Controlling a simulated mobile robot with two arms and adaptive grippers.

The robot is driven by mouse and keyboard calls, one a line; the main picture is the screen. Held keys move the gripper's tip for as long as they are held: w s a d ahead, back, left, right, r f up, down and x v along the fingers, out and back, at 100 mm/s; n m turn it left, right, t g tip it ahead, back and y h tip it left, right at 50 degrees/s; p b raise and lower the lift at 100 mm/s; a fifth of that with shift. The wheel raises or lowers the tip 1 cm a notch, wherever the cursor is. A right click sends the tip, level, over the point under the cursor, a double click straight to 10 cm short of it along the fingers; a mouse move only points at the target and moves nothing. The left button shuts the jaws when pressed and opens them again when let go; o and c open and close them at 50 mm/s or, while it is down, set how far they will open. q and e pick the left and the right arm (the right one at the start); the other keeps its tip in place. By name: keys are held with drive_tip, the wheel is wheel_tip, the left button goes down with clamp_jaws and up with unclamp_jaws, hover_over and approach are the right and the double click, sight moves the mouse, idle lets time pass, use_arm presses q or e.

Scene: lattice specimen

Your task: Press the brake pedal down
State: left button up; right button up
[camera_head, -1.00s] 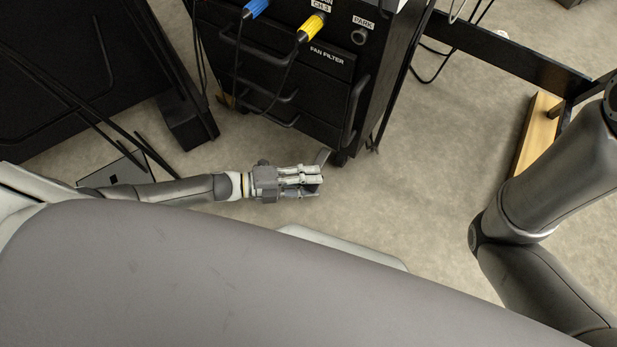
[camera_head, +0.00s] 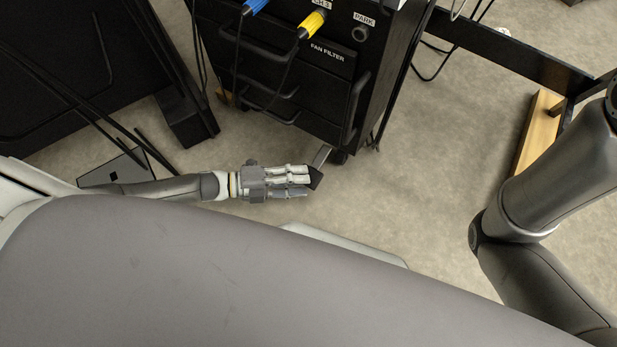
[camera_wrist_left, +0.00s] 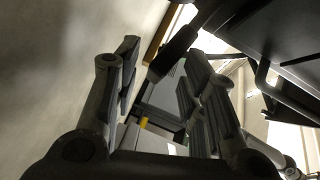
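The brake pedal (camera_head: 315,178) shows as a black pad on a short grey lever at the foot of the black cart, beside a caster. My left gripper (camera_head: 299,181) is low over the floor, with its fingertips right at the pad's left side; I cannot tell whether they touch it. In the left wrist view the fingers of my left gripper (camera_wrist_left: 160,78) stand apart. A dark bar-shaped piece, likely the pedal (camera_wrist_left: 176,52), shows beyond and between them. My right gripper is out of view; only my right arm's links show.
The black cart (camera_head: 290,75) with drawers, handles and blue and yellow plugs rises just behind the gripper. A black cabinet (camera_head: 70,70) and thin dark legs stand at the left. A dark beam (camera_head: 510,52) and wooden block (camera_head: 538,130) are at the right. The floor between is clear.

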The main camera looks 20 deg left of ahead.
use_arm(q)
drive_tip(key=v, duration=0.9)
drive_tip(key=shift+r, duration=0.1)
